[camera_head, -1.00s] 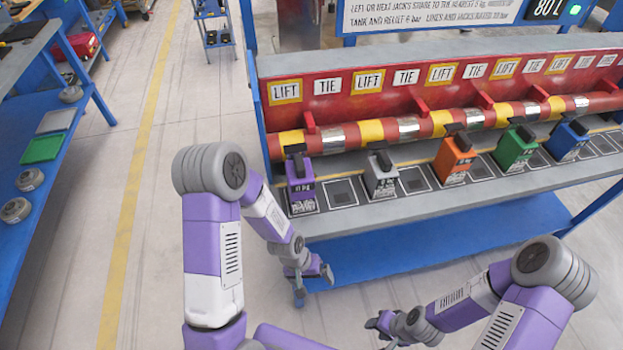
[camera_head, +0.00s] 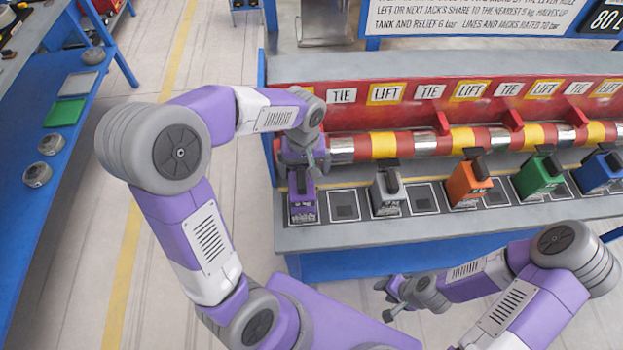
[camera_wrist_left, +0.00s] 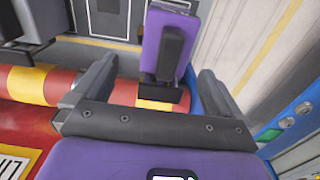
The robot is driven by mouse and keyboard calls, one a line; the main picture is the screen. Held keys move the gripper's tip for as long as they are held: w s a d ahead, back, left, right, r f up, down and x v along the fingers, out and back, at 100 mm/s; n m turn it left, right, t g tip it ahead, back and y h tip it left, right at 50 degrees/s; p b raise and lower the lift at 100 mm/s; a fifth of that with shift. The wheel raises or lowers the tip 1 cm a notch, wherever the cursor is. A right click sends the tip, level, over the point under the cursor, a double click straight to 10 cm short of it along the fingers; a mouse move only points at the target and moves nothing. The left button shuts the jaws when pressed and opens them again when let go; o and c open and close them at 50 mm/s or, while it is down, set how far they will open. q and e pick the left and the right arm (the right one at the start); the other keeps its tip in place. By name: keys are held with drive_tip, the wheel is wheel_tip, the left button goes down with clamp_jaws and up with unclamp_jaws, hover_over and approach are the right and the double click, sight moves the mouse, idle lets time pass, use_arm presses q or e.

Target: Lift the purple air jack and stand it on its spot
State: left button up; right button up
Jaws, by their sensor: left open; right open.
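The purple air jack (camera_head: 302,196) stands upright at the left end of the grey shelf in the head view. In the left wrist view the purple jack (camera_wrist_left: 168,45) lies between and beyond my open fingers, its dark lever facing the camera. My left gripper (camera_head: 304,160) is open above and behind the jack, near the bar; I see no grip on the jack. The left gripper (camera_wrist_left: 150,88) also shows open in its wrist view. My right gripper (camera_head: 388,299) is open and empty, in front of the shelf and low. The jack's upper part is partly hidden by my left gripper.
A grey jack (camera_head: 387,192), orange jack (camera_head: 467,182), green jack (camera_head: 538,175) and blue jack (camera_head: 599,170) stand along the shelf. Dark square pads (camera_head: 344,205) lie between them. A striped red and yellow bar (camera_head: 383,145) runs behind, below LIFT and TIE labels.

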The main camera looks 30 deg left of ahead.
sight(302, 185)
use_arm(q)
drive_tip(key=f, duration=0.3)
drive_tip(key=s+f+b, duration=0.1)
drive_tip(key=f, duration=0.2)
drive_tip(key=shift+s+a+f+b, duration=0.15)
drive_tip(key=shift+s+f+b, duration=0.05)
drive_tip(key=shift+f+b, duration=0.1)
drive_tip(key=shift+f, duration=0.4)
drive_tip(key=shift+w+r, duration=0.1)
clamp_jaws()
